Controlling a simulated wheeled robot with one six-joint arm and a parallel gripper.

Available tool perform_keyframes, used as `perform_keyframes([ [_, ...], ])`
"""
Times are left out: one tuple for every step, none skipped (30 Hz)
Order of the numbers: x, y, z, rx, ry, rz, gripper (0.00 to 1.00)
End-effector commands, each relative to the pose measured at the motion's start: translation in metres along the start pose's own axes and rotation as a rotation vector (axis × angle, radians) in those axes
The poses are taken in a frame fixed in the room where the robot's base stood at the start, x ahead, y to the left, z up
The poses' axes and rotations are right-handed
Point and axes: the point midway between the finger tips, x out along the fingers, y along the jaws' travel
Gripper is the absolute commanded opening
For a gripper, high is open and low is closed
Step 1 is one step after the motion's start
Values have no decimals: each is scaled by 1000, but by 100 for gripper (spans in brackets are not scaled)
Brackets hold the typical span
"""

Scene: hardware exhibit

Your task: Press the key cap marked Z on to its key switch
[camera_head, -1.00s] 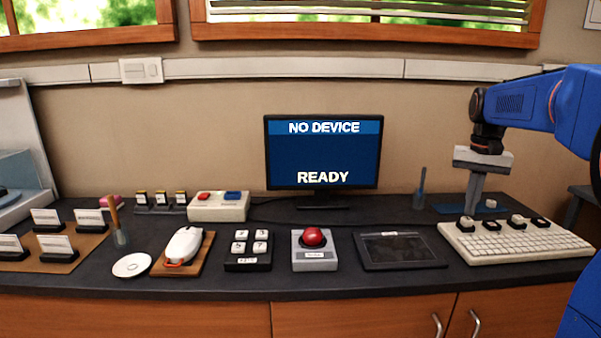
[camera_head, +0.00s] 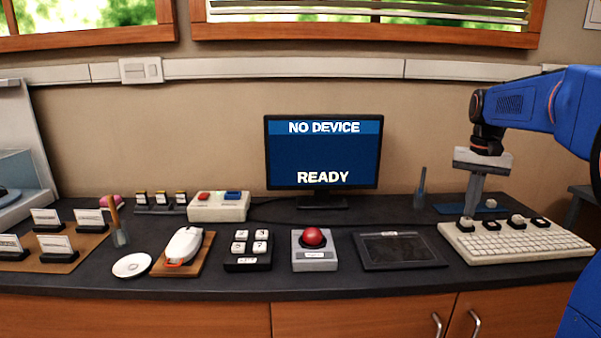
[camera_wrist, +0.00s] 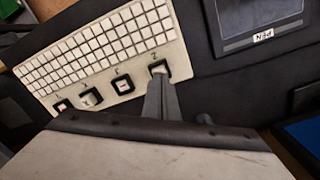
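The pale keyboard (camera_head: 520,243) stands at the right of the counter, with a row of black-framed key switches along its back edge. The switch labelled Z is leftmost in the head view; in the wrist view a pale key cap (camera_wrist: 158,67) sits at it, beside the Z label. My gripper (camera_head: 468,217) points down with its fingers together, tips at the Z switch. In the wrist view my gripper (camera_wrist: 159,77) reaches the near edge of that cap. The fingers partly hide the cap, and I cannot tell whether they touch it or how far down it sits.
Other switches (camera_head: 517,221) stand close to the right of my fingers. A dark tablet (camera_head: 400,250) lies left of the keyboard. A blue mat (camera_head: 455,209) with a small pale object and a holder (camera_head: 420,190) are behind. A monitor (camera_head: 323,152) reads "NO DEVICE" and "READY".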

Motion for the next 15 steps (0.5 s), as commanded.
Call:
perform_keyframes([
  [1, 0, 0, 0, 0, 0, 0],
  [1, 0, 0, 0, 0, 0, 0],
  [2, 0, 0, 0, 0, 0, 0],
  [2, 0, 0, 0, 0, 0, 0],
  [2, 0, 0, 0, 0, 0, 0],
  [3, 0, 0, 0, 0, 0, 0],
  [3, 0, 0, 0, 0, 0, 0],
  [3, 0, 0, 0, 0, 0, 0],
  [4, 0, 0, 0, 0, 0, 0],
  [4, 0, 0, 0, 0, 0, 0],
  [5, 0, 0, 0, 0, 0, 0],
  [5, 0, 0, 0, 0, 0, 0],
  [5, 0, 0, 0, 0, 0, 0],
  [6, 0, 0, 0, 0, 0, 0],
  [6, 0, 0, 0, 0, 0, 0],
])
